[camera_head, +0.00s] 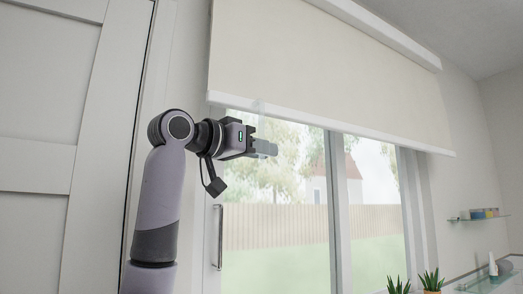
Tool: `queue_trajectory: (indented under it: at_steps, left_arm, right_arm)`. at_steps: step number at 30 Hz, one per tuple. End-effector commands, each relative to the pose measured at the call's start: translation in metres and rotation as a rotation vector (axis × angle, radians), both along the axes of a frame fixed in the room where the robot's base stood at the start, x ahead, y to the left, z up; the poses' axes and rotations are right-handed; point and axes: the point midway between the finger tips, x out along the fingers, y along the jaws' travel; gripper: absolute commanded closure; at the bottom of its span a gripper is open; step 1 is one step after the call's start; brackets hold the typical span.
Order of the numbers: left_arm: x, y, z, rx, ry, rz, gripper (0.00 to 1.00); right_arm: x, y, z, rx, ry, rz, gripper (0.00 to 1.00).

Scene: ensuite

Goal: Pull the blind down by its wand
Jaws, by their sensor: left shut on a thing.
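The cream roller blind (320,75) hangs partway down over the window, with a white bottom rail (340,132) along its lower edge. A short, pale, see-through wand (258,107) hangs at the left part of this rail. My left gripper (266,148) is just below the rail, in front of the glass, and is shut on the wand. The fingers hide the wand's lower part. My right gripper is out of view.
A white panelled door (50,150) stands at the left. A glazed door or window with a vertical handle (217,238) is below the blind. Potted plants (431,281) stand at the bottom right, and a small shelf (478,217) is on the right wall.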

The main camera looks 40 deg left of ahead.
Motion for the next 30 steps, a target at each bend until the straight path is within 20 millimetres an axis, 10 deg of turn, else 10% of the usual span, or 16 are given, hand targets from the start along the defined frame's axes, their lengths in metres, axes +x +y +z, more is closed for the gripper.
queue_trajectory:
  at_steps: [29,30]
  left_arm:
    - [-0.0005,0.0005,0.0003,0.000,-0.001,0.001,1.00]
    - [-0.0005,0.0005,0.0003,0.000,-0.001,0.001,0.75]
  right_arm:
    - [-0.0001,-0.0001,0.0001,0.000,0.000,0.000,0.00]
    - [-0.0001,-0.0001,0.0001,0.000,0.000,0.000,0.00]
